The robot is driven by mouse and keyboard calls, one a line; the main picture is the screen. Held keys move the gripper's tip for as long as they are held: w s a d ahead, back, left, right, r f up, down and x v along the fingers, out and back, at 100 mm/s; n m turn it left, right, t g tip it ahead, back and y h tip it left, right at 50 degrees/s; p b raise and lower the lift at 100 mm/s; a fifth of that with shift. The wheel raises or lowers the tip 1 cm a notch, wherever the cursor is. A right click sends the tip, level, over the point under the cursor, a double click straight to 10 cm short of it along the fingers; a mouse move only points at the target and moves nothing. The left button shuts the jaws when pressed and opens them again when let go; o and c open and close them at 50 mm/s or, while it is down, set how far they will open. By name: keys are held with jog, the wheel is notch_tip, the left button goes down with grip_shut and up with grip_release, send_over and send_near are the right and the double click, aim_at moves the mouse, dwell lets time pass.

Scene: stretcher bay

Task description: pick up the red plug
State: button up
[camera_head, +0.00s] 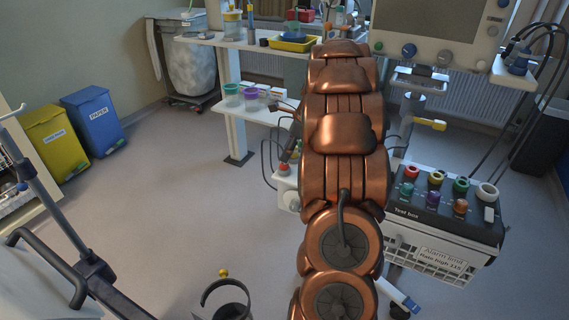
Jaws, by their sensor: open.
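A red plug-like piece (411,172) stands at the back left of the dark top of the test box (440,221), on the right. I cannot tell how firmly the red piece sits. Another small red part (284,168) shows on a pale unit just left of my arm; I cannot tell what it is. My copper-coloured arm rises through the middle of the view and covers what is behind it. My gripper does not show.
A monitor (438,27) with hanging cables stands behind the test box. A white wire basket (432,257) hangs at its front. A table (245,45) with a yellow tray (294,43) is at the back. Yellow (56,145) and blue (92,120) bins stand left. The left-centre floor is clear.

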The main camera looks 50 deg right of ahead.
aim_at(284, 165)
jog(key=x, duration=0.4)
jog(key=shift+s+d+f+p, duration=0.1)
jog(key=shift+d+f+p, duration=0.05)
jog(key=shift+f+p, duration=0.2)
jog(key=shift+c, duration=0.2)
grip_shut()
